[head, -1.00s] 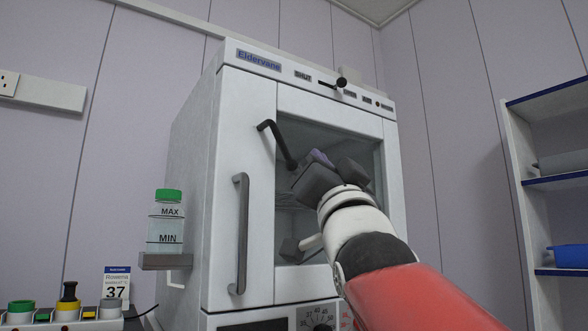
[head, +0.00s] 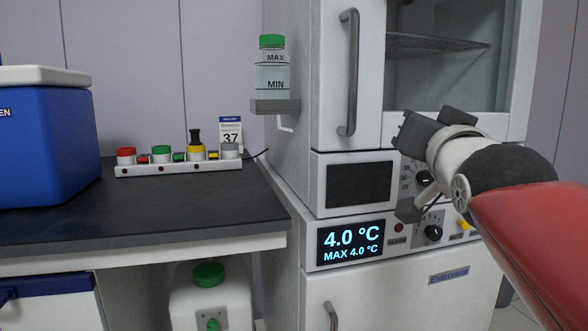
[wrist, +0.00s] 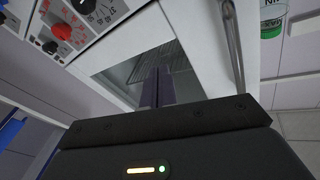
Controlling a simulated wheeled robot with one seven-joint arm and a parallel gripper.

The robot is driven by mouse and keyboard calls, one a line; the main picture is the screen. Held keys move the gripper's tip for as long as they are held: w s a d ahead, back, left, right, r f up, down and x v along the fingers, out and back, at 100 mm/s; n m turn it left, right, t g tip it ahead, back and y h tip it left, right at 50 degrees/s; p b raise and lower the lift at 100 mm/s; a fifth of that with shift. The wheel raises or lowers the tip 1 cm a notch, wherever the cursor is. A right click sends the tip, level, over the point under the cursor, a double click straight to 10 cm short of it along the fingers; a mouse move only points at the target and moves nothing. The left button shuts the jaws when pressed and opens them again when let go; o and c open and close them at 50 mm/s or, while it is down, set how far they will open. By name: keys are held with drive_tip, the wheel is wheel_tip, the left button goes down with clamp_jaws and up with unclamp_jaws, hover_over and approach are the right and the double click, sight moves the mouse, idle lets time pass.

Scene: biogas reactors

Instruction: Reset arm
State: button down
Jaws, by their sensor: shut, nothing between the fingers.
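My gripper (head: 428,122) is in front of the white incubator cabinet (head: 327,100), at the right of the head view, with its arm reaching in from the lower right. It holds nothing. In the wrist view its two dark fingers (wrist: 157,88) lie together and point toward the cabinet's glass window (wrist: 135,75). In the head view the gripper covers part of the knobs below the window.
A dark bench (head: 180,195) at left carries a blue cooler box (head: 45,140) and a rack of coloured caps (head: 180,167). A green-capped bottle (head: 271,70) stands on a side shelf. The lower unit's display (head: 350,243) reads 4.0 °C. A white canister (head: 210,300) stands under the bench.

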drive_tip(key=s+a+f+n+g+p, duration=0.1)
drive_tip(key=s+f+g, duration=0.3)
drive_tip(key=f, duration=0.7)
drive_tip(key=s+a+f+n+g+y+p, duration=0.1)
drive_tip(key=s+f+g, duration=0.4)
drive_tip(key=f, duration=0.6)
drive_tip(key=s+a+f+n+g+y+p, duration=0.1)
drive_tip(key=s+f+n+g, duration=0.1)
drive_tip(key=s+f+g, duration=0.2)
drive_tip(key=s+f, duration=0.3)
drive_tip(key=f, duration=0.5)
drive_tip(key=shift+s+a+n+g+p, duration=0.3)
drive_tip(key=shift+s+a+n, duration=0.1)
drive_tip(key=c, duration=2.1)
unclamp_jaws()
drive_tip(key=shift+r, duration=0.1)
drive_tip(key=shift+c, duration=0.2)
